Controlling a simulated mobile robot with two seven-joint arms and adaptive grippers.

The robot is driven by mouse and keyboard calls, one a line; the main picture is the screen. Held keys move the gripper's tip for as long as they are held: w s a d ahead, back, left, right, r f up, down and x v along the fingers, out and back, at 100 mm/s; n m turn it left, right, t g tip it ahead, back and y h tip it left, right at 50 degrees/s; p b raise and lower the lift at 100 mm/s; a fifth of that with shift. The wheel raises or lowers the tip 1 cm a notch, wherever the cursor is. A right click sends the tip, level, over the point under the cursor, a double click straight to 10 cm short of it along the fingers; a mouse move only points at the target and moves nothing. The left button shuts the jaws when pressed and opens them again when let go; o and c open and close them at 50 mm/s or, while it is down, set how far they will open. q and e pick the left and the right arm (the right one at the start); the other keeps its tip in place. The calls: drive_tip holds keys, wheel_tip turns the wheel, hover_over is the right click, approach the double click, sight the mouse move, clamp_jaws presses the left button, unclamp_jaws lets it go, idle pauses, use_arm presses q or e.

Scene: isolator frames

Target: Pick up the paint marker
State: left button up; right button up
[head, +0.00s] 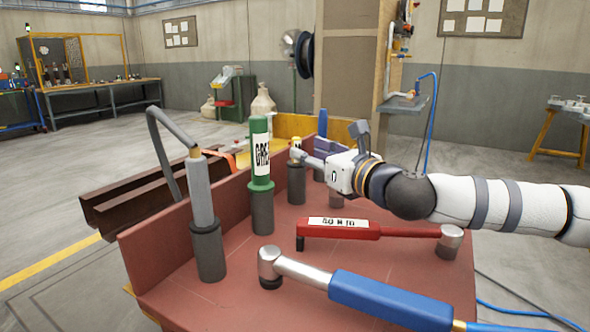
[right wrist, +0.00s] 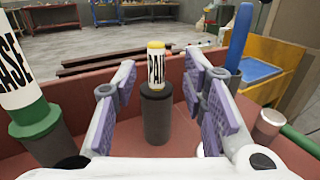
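The paint marker (head: 296,151) is a short white tube with a yellow top, upright in a dark cylindrical holder on the red-brown bench. In the right wrist view the paint marker (right wrist: 156,67) shows part of its label, "PAI", and stands in its dark holder (right wrist: 157,115). My right gripper (head: 312,156) is open, with its purple-padded fingers (right wrist: 162,82) apart to the left and right of the marker as seen from the wrist. Nothing is between the pads that I can see held; whether the marker is fully between them in depth I cannot tell. My left gripper is out of view.
A green grease tube (head: 260,150) and a grey tool with a cable (head: 199,187) stand in holders left of the marker. A blue upright item (right wrist: 239,38) stands to its right. A red wrench (head: 390,231) and a blue-handled wrench (head: 385,297) lie in front.

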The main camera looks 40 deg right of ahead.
sight(296, 162)
drive_tip(key=w, duration=0.5)
drive_tip(key=shift+d+f, duration=0.1)
drive_tip(key=shift+d, duration=0.15)
clamp_jaws()
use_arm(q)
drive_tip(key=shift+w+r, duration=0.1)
